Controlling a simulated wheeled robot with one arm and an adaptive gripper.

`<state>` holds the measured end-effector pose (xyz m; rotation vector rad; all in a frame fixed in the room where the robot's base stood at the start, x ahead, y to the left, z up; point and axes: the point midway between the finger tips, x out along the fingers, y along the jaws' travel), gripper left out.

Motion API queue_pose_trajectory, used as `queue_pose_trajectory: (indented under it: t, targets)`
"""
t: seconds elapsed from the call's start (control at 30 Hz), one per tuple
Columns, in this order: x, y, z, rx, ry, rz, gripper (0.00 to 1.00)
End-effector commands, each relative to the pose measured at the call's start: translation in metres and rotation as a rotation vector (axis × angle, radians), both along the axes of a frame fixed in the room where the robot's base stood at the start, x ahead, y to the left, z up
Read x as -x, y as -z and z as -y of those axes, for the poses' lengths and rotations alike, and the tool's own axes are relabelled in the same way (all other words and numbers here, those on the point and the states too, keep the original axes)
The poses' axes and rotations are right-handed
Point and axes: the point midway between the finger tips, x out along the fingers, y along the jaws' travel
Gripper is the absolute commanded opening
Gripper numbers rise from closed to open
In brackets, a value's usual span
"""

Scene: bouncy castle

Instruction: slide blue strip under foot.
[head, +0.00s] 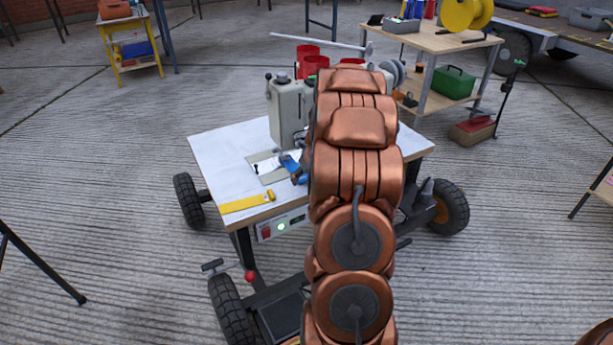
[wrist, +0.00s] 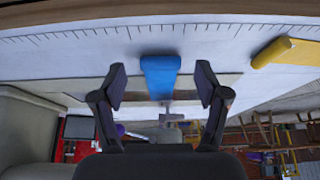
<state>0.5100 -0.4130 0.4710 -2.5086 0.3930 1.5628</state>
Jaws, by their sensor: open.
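The blue strip (head: 289,163) lies on the white table top (head: 222,150) in front of the grey-green machine (head: 287,115). In the wrist view the blue strip (wrist: 160,76) is between my two fingers, with a gap on each side. My gripper (wrist: 161,84) is open, and its fingers do not touch the strip. A small metal part (wrist: 168,104), perhaps the foot, shows near the strip's end; I cannot tell whether they touch. In the head view my arm hides most of the gripper and the foot area.
A yellow strip (head: 247,203) lies at the table's front edge, and a ruler scale (wrist: 75,34) runs along that edge. Red cylinders (head: 309,62) stand behind the machine. The table's left part is clear. A wooden shelf table (head: 436,40) stands at the back right.

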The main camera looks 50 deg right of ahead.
Motion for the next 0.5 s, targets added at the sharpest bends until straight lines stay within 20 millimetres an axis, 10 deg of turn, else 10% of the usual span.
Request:
queue_pose_trajectory:
  t: [0.5]
  targets:
    - [0.017,-0.038,-0.005,0.002,0.0,0.003,0.74]
